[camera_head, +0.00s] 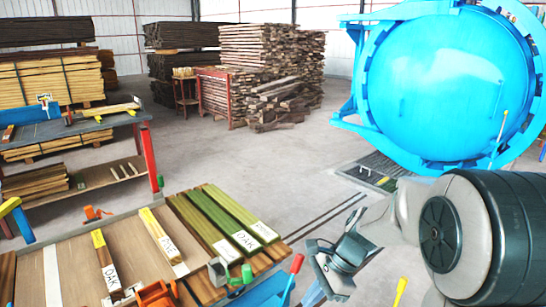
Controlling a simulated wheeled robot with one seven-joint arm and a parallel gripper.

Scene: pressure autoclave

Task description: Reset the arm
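My arm reaches in from the right edge in the head view, with its large grey and dark joint close to the camera. My gripper (335,272) hangs just right of the workbench (85,270), near a red-handled tool (297,263). Its fingers are seen at a steep angle and partly merge with the wrist, so their opening is unclear. I see nothing clearly held in it.
Labelled boards lie on the bench, including an oak piece (107,265) and a pine piece (164,243). Orange clamps (157,293) sit at its front. A blue autoclave (440,85) stands at back right, lumber stacks (270,65) behind. The middle floor (240,155) is clear.

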